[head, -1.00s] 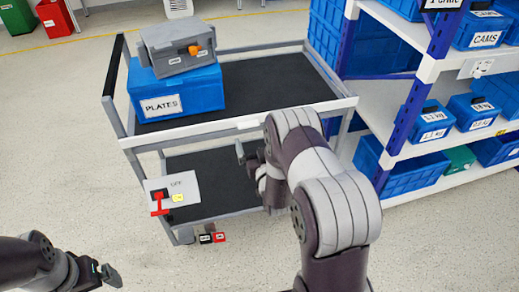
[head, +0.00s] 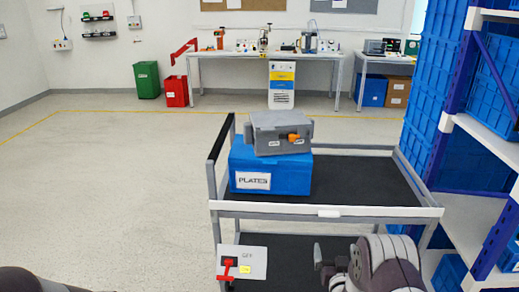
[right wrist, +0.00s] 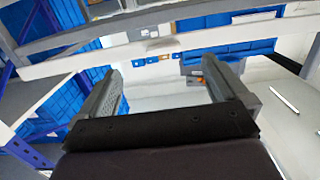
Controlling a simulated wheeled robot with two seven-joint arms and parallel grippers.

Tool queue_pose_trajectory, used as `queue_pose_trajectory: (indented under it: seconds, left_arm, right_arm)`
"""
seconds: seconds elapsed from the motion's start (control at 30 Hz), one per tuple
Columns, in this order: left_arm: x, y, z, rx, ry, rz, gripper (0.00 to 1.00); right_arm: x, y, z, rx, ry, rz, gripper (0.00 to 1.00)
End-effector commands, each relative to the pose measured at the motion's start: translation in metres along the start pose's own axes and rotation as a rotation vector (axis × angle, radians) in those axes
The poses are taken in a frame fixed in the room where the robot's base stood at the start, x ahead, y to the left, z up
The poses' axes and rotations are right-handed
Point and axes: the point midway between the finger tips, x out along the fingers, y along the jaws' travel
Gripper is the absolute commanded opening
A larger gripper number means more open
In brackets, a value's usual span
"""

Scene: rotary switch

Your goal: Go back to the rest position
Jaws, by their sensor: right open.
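The rotary switch (head: 228,268) has a red handle on a white panel (head: 256,259) at the cart's front left, low in the head view. My left gripper is out of view; only part of my left arm shows at the bottom left corner.
The cart (head: 330,212) carries a blue PLATES box (head: 290,177) with a grey case (head: 282,140) on it. A shelf rack (head: 455,150) with blue bins stands close on the right. Open floor (head: 110,170) lies left. A workbench (head: 330,57) is far back.

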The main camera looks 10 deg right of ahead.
Motion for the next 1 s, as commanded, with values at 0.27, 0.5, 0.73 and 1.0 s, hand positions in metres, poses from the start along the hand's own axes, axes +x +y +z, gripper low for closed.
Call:
queue_pose_trajectory:
  seconds: [0.27,0.5,0.73,1.0]
  left_arm:
    - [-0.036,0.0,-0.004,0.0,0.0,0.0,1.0]
    - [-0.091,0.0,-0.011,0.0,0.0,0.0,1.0]
    - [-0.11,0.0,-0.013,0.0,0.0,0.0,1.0]
    - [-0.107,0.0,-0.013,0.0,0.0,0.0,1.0]
  right_arm:
    - [-0.132,-0.02,0.053,-0.028,-1.029,-0.038,1.0]
    - [-0.29,-0.045,-0.084,-0.138,-1.483,-0.129,1.0]
    - [-0.29,-0.063,-0.139,-0.179,-1.362,-0.19,1.0]
    - [-0.289,-0.064,-0.135,-0.18,-1.362,-0.19,1.0]
